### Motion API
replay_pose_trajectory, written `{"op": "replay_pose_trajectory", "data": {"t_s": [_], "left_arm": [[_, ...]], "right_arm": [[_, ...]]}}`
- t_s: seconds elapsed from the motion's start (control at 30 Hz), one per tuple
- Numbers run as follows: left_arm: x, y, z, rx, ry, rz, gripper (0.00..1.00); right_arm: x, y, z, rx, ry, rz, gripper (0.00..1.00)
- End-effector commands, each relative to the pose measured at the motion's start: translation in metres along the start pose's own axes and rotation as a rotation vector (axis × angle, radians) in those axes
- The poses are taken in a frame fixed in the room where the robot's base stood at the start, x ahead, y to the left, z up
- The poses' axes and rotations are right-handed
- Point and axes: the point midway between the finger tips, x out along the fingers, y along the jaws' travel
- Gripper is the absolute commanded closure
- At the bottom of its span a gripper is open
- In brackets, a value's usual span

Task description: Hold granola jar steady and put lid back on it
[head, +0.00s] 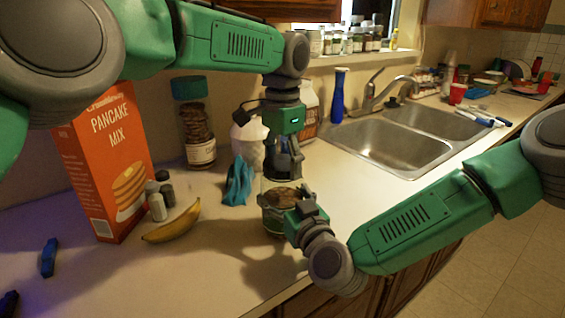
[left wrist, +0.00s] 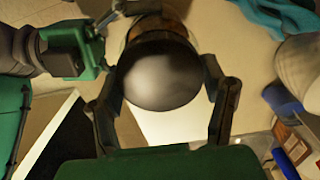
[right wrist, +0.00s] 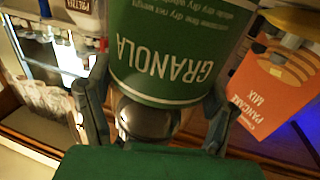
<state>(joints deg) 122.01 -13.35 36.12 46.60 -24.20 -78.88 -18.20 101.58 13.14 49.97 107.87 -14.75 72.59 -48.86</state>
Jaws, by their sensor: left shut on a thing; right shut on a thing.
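The granola jar (head: 272,222) stands on the counter near its front edge, upright, with granola inside. My right gripper (head: 292,218) is shut around its side. In the right wrist view the green GRANOLA label (right wrist: 165,68) lies between its fingers. My left gripper (head: 286,170) is directly above the jar, pointing down. It is shut on the round dark lid (left wrist: 162,72), which covers much of the jar in the left wrist view. I cannot tell whether the lid touches the rim.
A blue cloth (head: 238,182) and a white canister (head: 249,142) are just behind the jar. The sink (head: 390,140) is at the right; counter between is clear.

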Motion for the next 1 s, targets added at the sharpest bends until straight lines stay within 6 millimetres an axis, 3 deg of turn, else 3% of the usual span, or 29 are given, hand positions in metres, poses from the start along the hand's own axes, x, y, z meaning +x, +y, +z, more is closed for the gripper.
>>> {"op": "replay_pose_trajectory", "data": {"t_s": [0.03,0.5,0.57,0.7,0.73,0.77,1.0], "left_arm": [[-0.0003,-0.0028,-0.0016,0.107,0.008,-0.009,0.69],[0.0008,0.0002,-0.0024,1.144,0.005,-0.011,0.69],[0.0009,0.0004,-0.0024,1.222,0.004,-0.011,0.69],[0.0011,0.0012,-0.0027,1.209,0.005,-0.010,0.69],[0.0011,0.0013,-0.0028,1.209,0.005,-0.010,0.27],[0.0011,0.0015,-0.0029,1.209,0.005,-0.010,0.17],[0.0008,0.0018,-0.0019,1.207,0.003,-0.006,0.13]], "right_arm": [[-0.0024,-0.0068,0.0010,-0.004,-0.003,-0.017,1.00],[-0.0024,-0.0083,0.0013,-0.005,-0.004,-0.020,1.00],[-0.0024,-0.0085,0.0014,-0.005,-0.004,-0.021,1.00],[-0.0024,-0.0089,0.0015,-0.005,-0.005,-0.022,1.00],[-0.0024,-0.0089,0.0015,-0.005,-0.005,-0.022,1.00],[-0.0023,-0.0088,0.0015,-0.005,-0.005,-0.022,1.00],[-0.0014,-0.0047,0.0017,-0.003,-0.005,-0.012,1.00]]}}
